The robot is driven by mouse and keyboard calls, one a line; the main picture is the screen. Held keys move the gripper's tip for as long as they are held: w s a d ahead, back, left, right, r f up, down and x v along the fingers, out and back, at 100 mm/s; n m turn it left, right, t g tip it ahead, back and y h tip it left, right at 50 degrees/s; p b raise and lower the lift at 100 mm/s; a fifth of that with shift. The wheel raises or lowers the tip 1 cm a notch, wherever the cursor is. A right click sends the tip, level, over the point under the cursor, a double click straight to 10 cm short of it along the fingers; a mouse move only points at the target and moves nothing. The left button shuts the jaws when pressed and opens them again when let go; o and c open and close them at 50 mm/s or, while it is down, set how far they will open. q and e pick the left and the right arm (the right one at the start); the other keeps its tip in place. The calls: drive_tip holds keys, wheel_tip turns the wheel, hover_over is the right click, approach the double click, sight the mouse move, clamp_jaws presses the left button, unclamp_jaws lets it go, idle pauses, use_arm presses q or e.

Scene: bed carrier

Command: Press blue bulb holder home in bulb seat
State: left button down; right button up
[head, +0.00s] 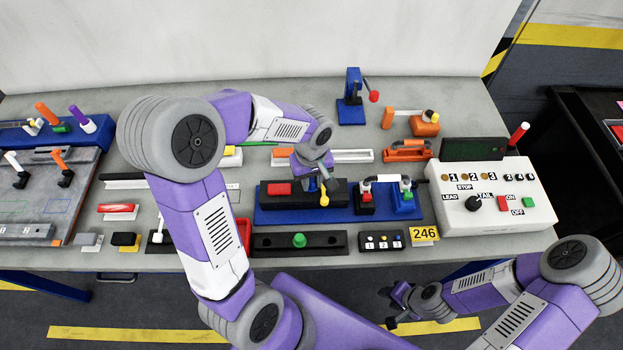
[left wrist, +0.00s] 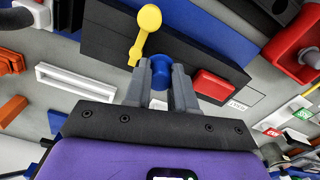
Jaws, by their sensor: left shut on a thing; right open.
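My left gripper (head: 318,186) is over the black block (head: 338,189) on the blue base plate (head: 270,215). Its fingers (left wrist: 160,85) are shut on the blue bulb holder (left wrist: 161,70), between the tips. The holder is at the black block (left wrist: 112,42); the fingers hide the bulb seat, and I cannot tell how deep the holder sits. A yellow lever with a round knob (head: 324,199) stands beside the fingers; it also shows in the left wrist view (left wrist: 149,18). My right gripper (head: 398,302) is open and empty, off the table's front edge.
A red block (head: 279,189) sits on the black block, left of the fingers. A fixture with red and white caps (head: 385,190) stands just right. The white control box (head: 490,195) is further right. A black strip with a green knob (head: 299,241) lies in front.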

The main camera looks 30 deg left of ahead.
sight(311, 182)
use_arm(q)
drive_tip(key=shift+f+b, duration=0.65)
drive_tip(key=shift+f, duration=0.05)
drive_tip(key=c, duration=0.8)
unclamp_jaws()
drive_tip(key=shift+r, duration=0.1)
drive_tip(key=shift+c, duration=0.2)
drive_tip(key=shift+r, duration=0.15)
drive_tip(key=shift+w+r, duration=0.15)
drive_tip(key=shift+r, duration=0.1)
drive_tip(key=r, duration=0.2)
drive_tip(key=r+p, duration=0.1)
drive_tip(key=r, duration=0.1)
drive_tip(key=r+p, duration=0.1)
drive_tip(key=r, duration=0.1)
drive_tip(key=shift+s+r, duration=0.3)
drive_tip(key=shift+r, duration=0.05)
drive_tip(key=shift+a, duration=0.1)
